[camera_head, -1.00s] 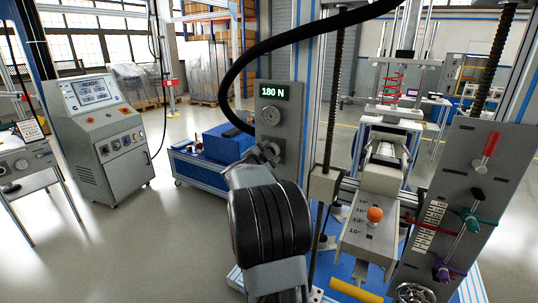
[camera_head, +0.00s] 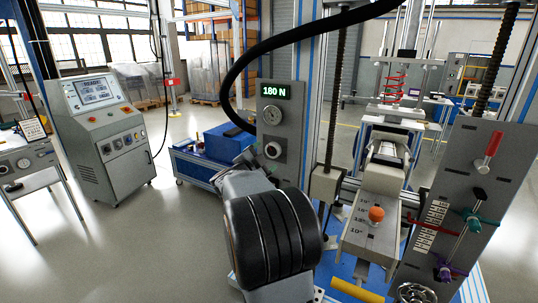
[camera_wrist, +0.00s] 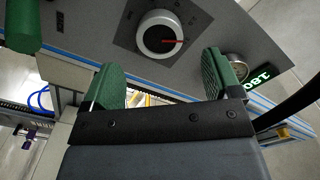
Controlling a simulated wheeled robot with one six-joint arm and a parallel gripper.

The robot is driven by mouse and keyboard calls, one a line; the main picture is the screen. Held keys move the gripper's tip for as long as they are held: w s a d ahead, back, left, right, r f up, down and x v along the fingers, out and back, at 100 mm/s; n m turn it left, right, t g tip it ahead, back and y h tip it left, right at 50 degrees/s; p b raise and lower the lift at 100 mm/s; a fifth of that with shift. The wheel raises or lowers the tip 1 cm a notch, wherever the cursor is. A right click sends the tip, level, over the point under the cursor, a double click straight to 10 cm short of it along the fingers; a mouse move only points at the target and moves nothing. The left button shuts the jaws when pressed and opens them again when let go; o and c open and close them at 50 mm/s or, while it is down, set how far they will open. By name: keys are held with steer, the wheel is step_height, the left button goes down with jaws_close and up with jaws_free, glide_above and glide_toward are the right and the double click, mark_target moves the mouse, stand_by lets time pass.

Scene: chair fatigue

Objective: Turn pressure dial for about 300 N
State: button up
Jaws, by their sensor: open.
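The pressure dial (camera_head: 273,150) is a round pale knob on the grey panel, below a round gauge (camera_head: 272,114) and a display (camera_head: 277,91) reading 180 N. In the wrist view the dial (camera_wrist: 160,36) shows a red pointer line, aimed to the picture's right, on a dark square plate. My gripper (camera_wrist: 162,80) has two green-padded fingers, spread open and empty. The dial appears beyond the fingertips, between them in the picture and apart from both. In the head view my wrist hides most of the gripper.
The gauge (camera_wrist: 235,65) and part of the display (camera_wrist: 262,80) lie beside the right finger. A green cylinder (camera_wrist: 22,24) is at the upper left. A black hose (camera_head: 236,75) loops left of the panel. A blue cart (camera_head: 205,165) stands behind.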

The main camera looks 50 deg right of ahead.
steer(key=v, duration=0.9)
stand_by(0.3)
